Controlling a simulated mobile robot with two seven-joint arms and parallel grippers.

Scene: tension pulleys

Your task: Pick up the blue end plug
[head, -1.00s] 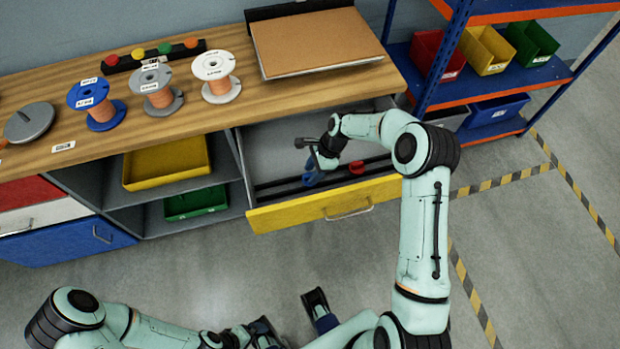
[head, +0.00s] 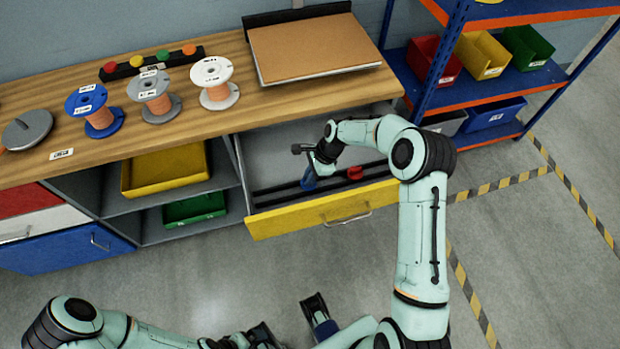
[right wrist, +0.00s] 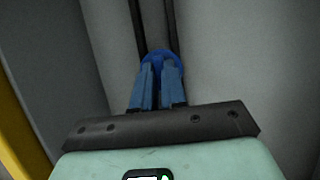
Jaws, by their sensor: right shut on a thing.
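The blue end plug (right wrist: 162,58) is in the right wrist view, at the end of dark rails inside the open drawer. My right gripper (right wrist: 160,72) has its blue fingers close together on either side of the plug, shut on it. The fingers hide part of the plug. In the head view, my right gripper (head: 309,176) reaches down into the drawer, and the plug is hard to tell from the blue fingers. My left gripper (head: 262,335) is at the bottom edge, partly cut off, and its fingers cannot be made out clearly.
The yellow-fronted drawer (head: 322,211) is open under the wooden bench (head: 185,128). A red piece (head: 355,173) is by the dark rails, right of my gripper. Wire spools (head: 152,98) and a brown board (head: 313,47) are on the bench. Shelving with bins stands at right.

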